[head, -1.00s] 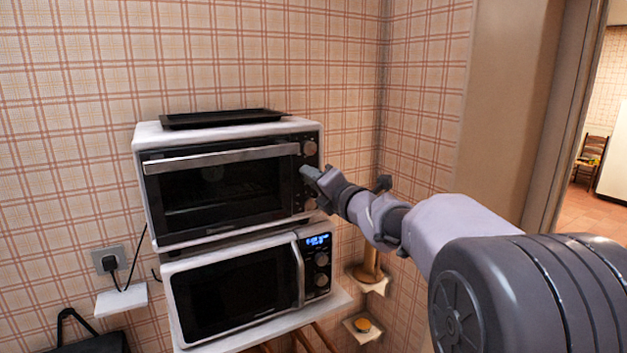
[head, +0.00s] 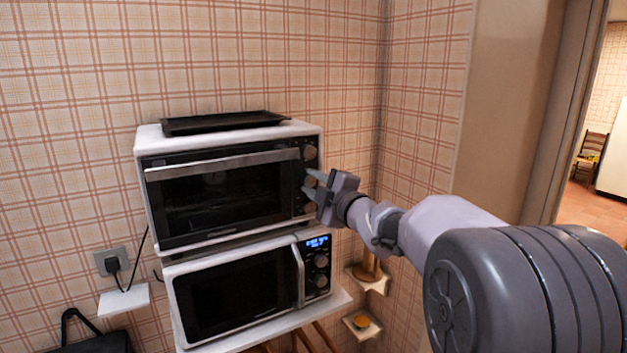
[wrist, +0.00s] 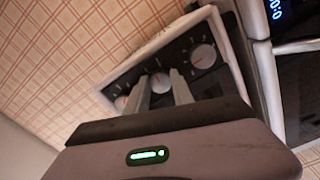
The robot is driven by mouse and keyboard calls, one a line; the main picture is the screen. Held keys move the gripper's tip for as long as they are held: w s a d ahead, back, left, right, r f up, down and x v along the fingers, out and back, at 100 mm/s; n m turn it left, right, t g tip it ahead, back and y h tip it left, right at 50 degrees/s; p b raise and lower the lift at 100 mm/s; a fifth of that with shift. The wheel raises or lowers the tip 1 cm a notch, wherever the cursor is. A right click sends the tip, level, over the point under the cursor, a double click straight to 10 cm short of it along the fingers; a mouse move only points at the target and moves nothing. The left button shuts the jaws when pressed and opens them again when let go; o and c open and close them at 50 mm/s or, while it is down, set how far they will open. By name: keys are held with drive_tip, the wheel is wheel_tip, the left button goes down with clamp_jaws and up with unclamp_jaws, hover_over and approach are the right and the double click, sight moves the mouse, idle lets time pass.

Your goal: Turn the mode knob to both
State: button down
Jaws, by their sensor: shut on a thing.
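The toaster oven (head: 222,187) is white with a black front and a column of three round knobs on its right side. The middle knob (wrist: 160,83) is silver with a red pointer line and shows in the wrist view between my two fingers. My gripper (head: 308,182) is at the oven's control panel, its fingers shut on this middle knob from both sides. In the head view my fingers cover most of that knob. The top knob (head: 310,152) is clear of my fingers, and the bottom knob (wrist: 203,57) is also free. The panel labels are too small to read.
A white microwave (head: 235,290) with a lit blue clock stands under the oven. A black tray (head: 222,122) lies on top of the oven. A corner wall is close to the right, with small shelves (head: 368,280) below my arm.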

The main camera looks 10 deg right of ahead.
drive_tip(key=m+p, duration=0.1)
drive_tip(key=m, duration=0.2)
drive_tip(key=shift+m, duration=0.4)
drive_tip(key=m+p, duration=0.1)
drive_tip(key=m, duration=0.3)
drive_tip(key=shift+m+p, duration=0.3)
drive_tip(key=shift+p, duration=0.05)
drive_tip(key=m+p, duration=0.1)
drive_tip(key=m, duration=0.3)
drive_tip(key=shift+m+p, duration=0.6)
drive_tip(key=shift+m, duration=1.2)
drive_tip(key=c, duration=1.1)
unclamp_jaws()
drive_tip(key=shift+s, duration=0.1)
